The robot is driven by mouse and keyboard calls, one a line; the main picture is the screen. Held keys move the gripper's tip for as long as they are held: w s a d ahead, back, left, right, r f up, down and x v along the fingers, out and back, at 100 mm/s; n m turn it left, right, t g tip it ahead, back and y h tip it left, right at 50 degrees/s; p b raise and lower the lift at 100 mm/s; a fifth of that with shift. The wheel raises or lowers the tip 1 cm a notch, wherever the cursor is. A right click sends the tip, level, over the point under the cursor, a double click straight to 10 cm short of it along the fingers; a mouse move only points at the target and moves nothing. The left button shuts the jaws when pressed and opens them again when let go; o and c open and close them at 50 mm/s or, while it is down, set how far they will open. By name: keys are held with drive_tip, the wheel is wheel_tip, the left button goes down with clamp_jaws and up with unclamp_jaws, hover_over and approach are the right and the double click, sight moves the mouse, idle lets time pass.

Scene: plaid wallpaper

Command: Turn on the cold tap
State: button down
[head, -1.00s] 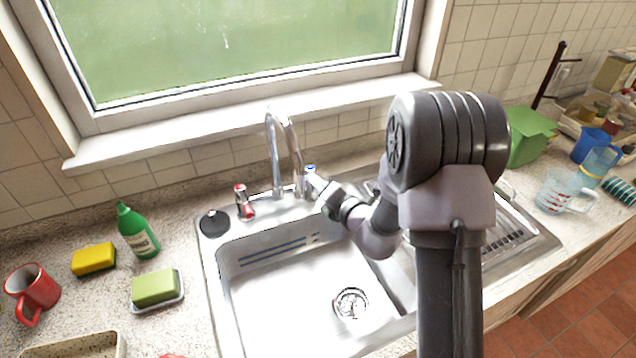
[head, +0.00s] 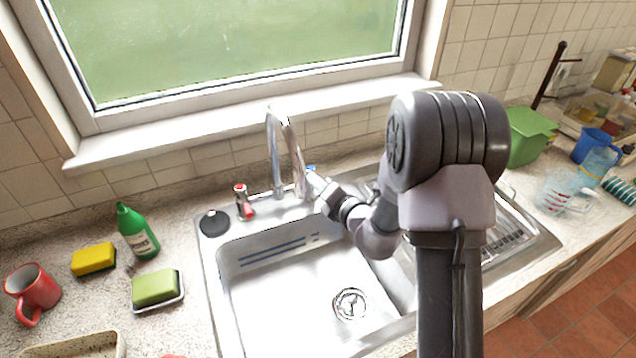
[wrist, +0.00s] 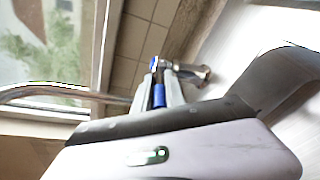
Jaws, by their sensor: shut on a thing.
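The cold tap (head: 311,167) has a blue-marked top and stands just right of the chrome spout (head: 274,150) at the back of the sink. In the head view most of it is hidden by my gripper (head: 314,184). In the wrist view my gripper (wrist: 162,88) is shut on the cold tap's handle (wrist: 159,94), with blue showing between the two fingers. The tap's chrome body (wrist: 190,72) shows beyond the fingertips. The red-marked hot tap (head: 243,202) stands left of the spout, clear of my gripper.
The sink basin (head: 270,300) below looks empty. A green bottle (head: 138,232), yellow sponge (head: 93,260), green soap (head: 156,287) and red mug (head: 34,290) stand on the left counter. A green container (head: 530,137) and a clear jug (head: 558,195) are on the right. The window sill is bare.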

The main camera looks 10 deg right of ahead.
drive_tip(key=shift+d, duration=0.15)
drive_tip(key=shift+w+d+n+g+y+p, duration=0.2)
drive_tip(key=shift+d+n+g+y+p, duration=0.35)
drive_tip(key=shift+n+y, duration=0.5)
drive_tip(key=shift+w+d+n+g+y+p, duration=0.2)
drive_tip(key=shift+d+n+g+y+p, duration=0.1)
drive_tip(key=shift+n+g+y+p, duration=0.65)
drive_tip(key=shift+w+d+n+g+y+p, duration=0.2)
drive_tip(key=shift+d+n+g+y+p, duration=0.3)
drive_tip(key=shift+n+y, duration=0.6)
drive_tip(key=c, duration=1.4)
unclamp_jaws()
